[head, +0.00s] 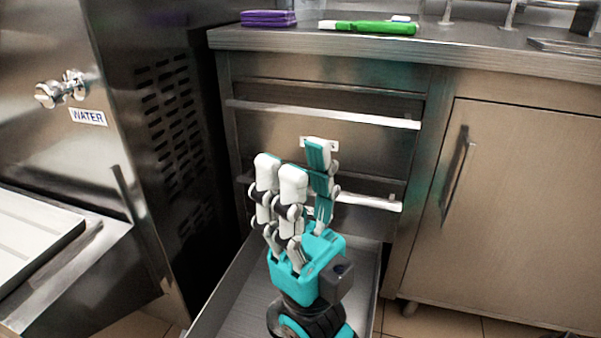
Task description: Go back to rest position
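My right gripper (302,170) is teal, black and white and reaches up from the bottom centre. Its two white fingers and teal finger stand apart, and I see nothing held between them. It is in front of the steel drawer unit and above an open lower drawer (233,298). The drawer looks empty where it shows; my arm hides part of it. My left gripper is not in view.
Two upper drawers with bar handles (320,114) are shut. The counter (480,45) carries purple cloths (268,18) and a green-handled tool (372,27). A cabinet door (520,200) is at right. A steel machine labelled WATER (88,117) stands at left.

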